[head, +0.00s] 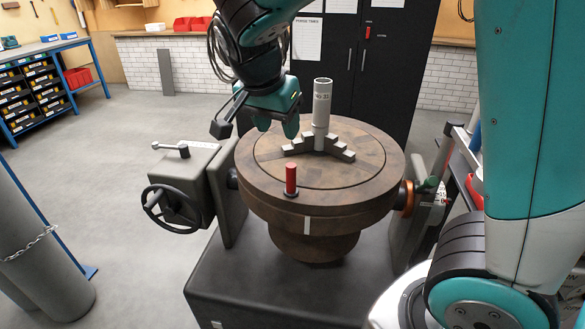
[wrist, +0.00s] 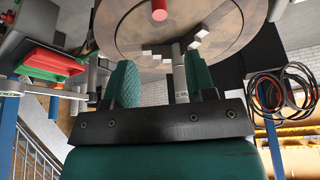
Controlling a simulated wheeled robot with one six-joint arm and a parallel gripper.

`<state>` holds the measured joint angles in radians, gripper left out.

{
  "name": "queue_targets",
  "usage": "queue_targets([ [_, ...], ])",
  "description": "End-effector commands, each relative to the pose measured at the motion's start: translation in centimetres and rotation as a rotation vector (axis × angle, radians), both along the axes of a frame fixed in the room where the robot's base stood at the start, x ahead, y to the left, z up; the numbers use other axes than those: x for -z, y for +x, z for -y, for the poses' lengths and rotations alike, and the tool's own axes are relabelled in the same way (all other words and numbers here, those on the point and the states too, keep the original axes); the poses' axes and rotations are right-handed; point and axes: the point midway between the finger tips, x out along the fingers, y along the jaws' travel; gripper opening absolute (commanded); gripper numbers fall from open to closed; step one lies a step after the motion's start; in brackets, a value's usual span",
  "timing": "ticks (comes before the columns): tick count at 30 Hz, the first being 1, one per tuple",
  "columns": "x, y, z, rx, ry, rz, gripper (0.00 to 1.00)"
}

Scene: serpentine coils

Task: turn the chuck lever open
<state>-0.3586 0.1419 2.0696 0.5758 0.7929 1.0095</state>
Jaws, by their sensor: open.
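The chuck lever appears to be the upright red-handled peg (head: 291,178) near the front rim of the brown round table (head: 372,170). Its red end also shows at the top edge of the wrist view (wrist: 159,10). Grey stepped chuck jaws (head: 340,154) surround the foot of an upright grey tube (head: 322,100) at the table's middle. My gripper (head: 277,123) is open and empty, with its teal fingers apart above the back left of the table. In the wrist view, the jaws (wrist: 156,51) lie beyond the gap between the fingers (wrist: 158,82). My gripper appears clear of the lever.
A grey housing (head: 190,170) with a black handwheel (head: 170,208) and a small top lever (head: 170,148) stands left of the table. A red-and-green tray stack (wrist: 50,62) shows in the wrist view. A dark cabinet (head: 385,70) stands behind. Open floor (head: 110,150) lies left.

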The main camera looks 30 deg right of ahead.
Motion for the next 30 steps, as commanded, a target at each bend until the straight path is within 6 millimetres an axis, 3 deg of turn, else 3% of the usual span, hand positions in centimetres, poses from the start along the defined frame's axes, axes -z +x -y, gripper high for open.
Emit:
queue_targets([
  [12, 8.9, 1.5, 3.3, -0.001, 0.001, -0.009, 0.51],
  [18, 12.2, 2.2, 4.5, -0.003, 0.001, -0.006, 0.51],
  [24, 13.8, 2.6, 5.0, -0.005, 0.002, -0.003, 0.51],
  [30, 14.1, 2.6, 5.1, -0.005, 0.002, -0.002, 0.51],
])
